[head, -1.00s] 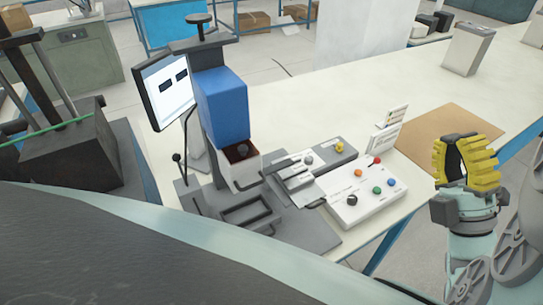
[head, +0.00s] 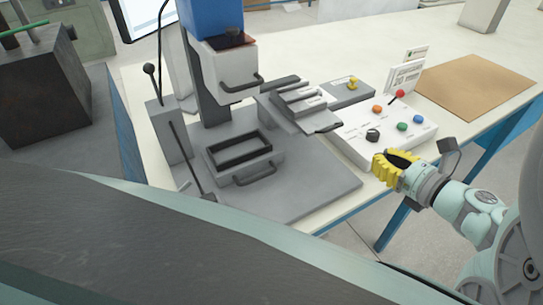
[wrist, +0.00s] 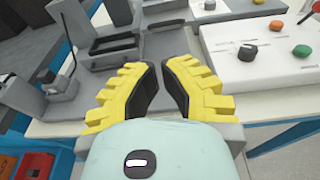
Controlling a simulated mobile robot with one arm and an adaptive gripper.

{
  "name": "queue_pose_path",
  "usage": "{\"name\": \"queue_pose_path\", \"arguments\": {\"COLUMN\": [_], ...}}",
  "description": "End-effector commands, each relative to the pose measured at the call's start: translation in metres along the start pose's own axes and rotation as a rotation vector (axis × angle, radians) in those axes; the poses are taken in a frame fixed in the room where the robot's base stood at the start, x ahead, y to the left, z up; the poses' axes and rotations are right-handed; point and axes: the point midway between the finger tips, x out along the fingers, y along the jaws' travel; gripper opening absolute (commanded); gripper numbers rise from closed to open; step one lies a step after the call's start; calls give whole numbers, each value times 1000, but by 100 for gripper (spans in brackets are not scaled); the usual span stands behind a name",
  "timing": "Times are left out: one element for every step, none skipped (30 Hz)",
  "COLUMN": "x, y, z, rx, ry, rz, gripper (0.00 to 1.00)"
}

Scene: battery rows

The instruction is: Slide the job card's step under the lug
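A grey stepped block (head: 300,98) with pale labelled steps sits on a slide beside the press, with a black handle (head: 328,128) at its front. A white job card (head: 405,76) stands at the back of the control box; its text is too small to read. I cannot pick out the lug for sure. My gripper (head: 384,166) has yellow fingers with black pads. It is empty, in front of the control box and to the right of the slide. The wrist view shows my gripper (wrist: 160,66) with a narrow gap between the fingertips, so it is slightly open.
The press has a blue head (head: 212,16) and a white lower part with a black handle. A black-rimmed nest (head: 240,150) sits on its grey base. The white control box (head: 385,128) carries a black knob and coloured buttons. A brown mat (head: 475,88) lies to the right.

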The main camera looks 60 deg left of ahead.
Motion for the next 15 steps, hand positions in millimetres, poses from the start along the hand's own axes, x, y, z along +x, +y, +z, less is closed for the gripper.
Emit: {"name": "queue_pose_path", "arguments": {"x": [3,4,5,6,7,9,11,14,18,21,24,29,33,37,42], "y": [0,0,-1,-1,-1,-1,-1,-1,-1,-1,-1,0,0,-1,-1], "z": [-6,-7,-6,-6,-5,-4,-4,-4,-4,-4,-4,-4,-4,-3,-3], "rx": [-23,-32,-39,-42,-43,-42,-42,-42,-41,-41,-39,-38,-38,-39,-39], "ry": [9,13,15,16,16,15,15,15,15,15,15,15,14,13,12], "rz": [4,3,2,2,2,2,2,3,2,2,2,3,4,3,4], "gripper": [0,0,0,0,0,0,0,0,0,0,0,0,0,0,0]}}
